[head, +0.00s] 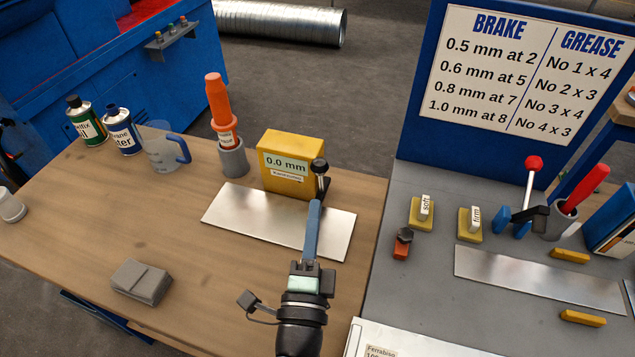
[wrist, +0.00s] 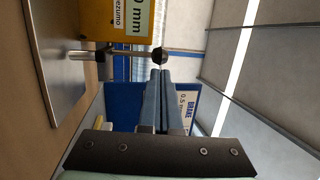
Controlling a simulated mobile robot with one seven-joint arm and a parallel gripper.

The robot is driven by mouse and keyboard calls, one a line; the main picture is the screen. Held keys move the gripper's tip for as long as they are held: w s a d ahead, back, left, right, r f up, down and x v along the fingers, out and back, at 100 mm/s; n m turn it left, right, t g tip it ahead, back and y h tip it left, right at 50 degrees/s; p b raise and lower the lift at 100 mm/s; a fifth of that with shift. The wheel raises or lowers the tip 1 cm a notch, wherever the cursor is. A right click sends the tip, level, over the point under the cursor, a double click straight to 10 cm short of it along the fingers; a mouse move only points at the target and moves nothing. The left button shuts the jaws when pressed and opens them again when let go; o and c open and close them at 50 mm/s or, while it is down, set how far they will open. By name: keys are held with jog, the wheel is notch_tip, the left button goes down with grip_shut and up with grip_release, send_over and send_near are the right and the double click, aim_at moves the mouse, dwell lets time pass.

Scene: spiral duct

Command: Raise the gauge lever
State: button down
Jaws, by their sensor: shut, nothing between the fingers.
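The yellow gauge (head: 291,160) stands on the wooden bench and its display reads 0.0 mm. Its lever (head: 319,168) has a round black knob on an upright metal stem at the gauge's right side. In the wrist view the lever knob (wrist: 157,53) and its rod show beside the yellow gauge body (wrist: 104,20). My gripper (head: 315,204) has long blue fingers, shut together and empty. In the wrist view the fingertips (wrist: 159,72) end very close to the knob. I cannot tell whether they touch it.
A metal sheet (head: 235,211) lies at the gauge's foot. An orange tool in a grey cup (head: 233,160) stands to the gauge's left, with a jug (head: 160,150) beyond. The grey worktop (head: 385,285) with small blocks is at right. The bench's front left is mostly clear.

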aim_at(320, 174)
jog(key=shift+x, duration=2.55)
jog(key=shift+r+p, duration=0.25)
jog(key=shift+p, duration=0.5)
